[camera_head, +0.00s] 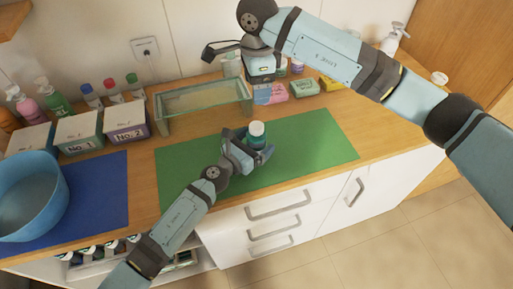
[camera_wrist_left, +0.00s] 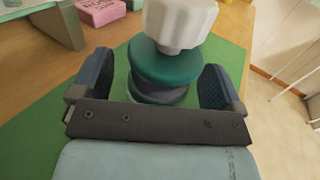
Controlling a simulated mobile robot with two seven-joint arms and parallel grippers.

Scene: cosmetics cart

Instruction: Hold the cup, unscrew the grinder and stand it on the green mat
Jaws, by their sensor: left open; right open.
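The grinder (camera_head: 256,129) stands upright on the green mat (camera_head: 310,141). Its pale faceted top (camera_wrist_left: 180,22) shows in the left wrist view, above a round green body (camera_wrist_left: 165,65). I cannot make out where the cup ends and the grinder begins. My left gripper (camera_head: 258,153) is open low at the mat, with one finger on each side of the lower part; the fingers (camera_wrist_left: 158,85) appear apart from it. My right gripper (camera_head: 236,64) is open and empty, raised at the back near the glass stand.
The glass stand (camera_head: 205,96) is behind the mat on the left. Pink and green boxes (camera_head: 270,94) lie behind it. A blue bowl (camera_head: 30,195) sits on a blue mat (camera_head: 98,190) at the left. The mat's right part is clear.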

